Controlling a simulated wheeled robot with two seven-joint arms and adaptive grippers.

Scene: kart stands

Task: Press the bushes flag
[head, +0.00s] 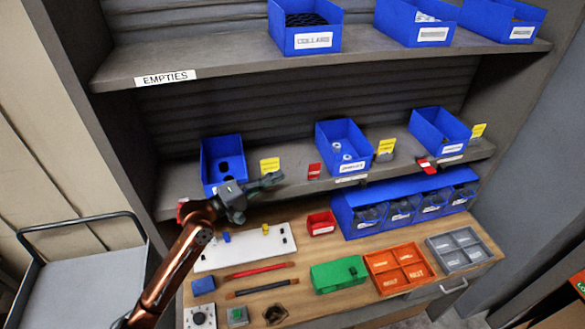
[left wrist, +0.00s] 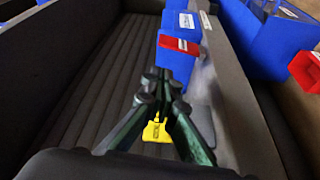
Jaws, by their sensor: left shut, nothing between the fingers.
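Several small flags stand along the middle shelf's front edge, and I cannot read which says bushes. A yellow flag (head: 270,165) stands beside the left blue bin (head: 223,160). To its right are a red flag (head: 314,171), a second yellow flag (head: 387,147), a low red flag (head: 425,166) and a third yellow flag (head: 479,130). My left gripper (head: 274,181) is shut and empty, just in front of the first yellow flag. In the left wrist view a yellow flag (left wrist: 157,131) shows between the finger links; contact is unclear. My right gripper is not in view.
The middle shelf also holds two more blue bins (head: 342,146) and (head: 440,130). Below are a blue bin rack (head: 400,188), a small red bin (head: 321,223), orange trays (head: 399,267) and a green box (head: 337,275) on the bench. A cart (head: 85,285) stands left.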

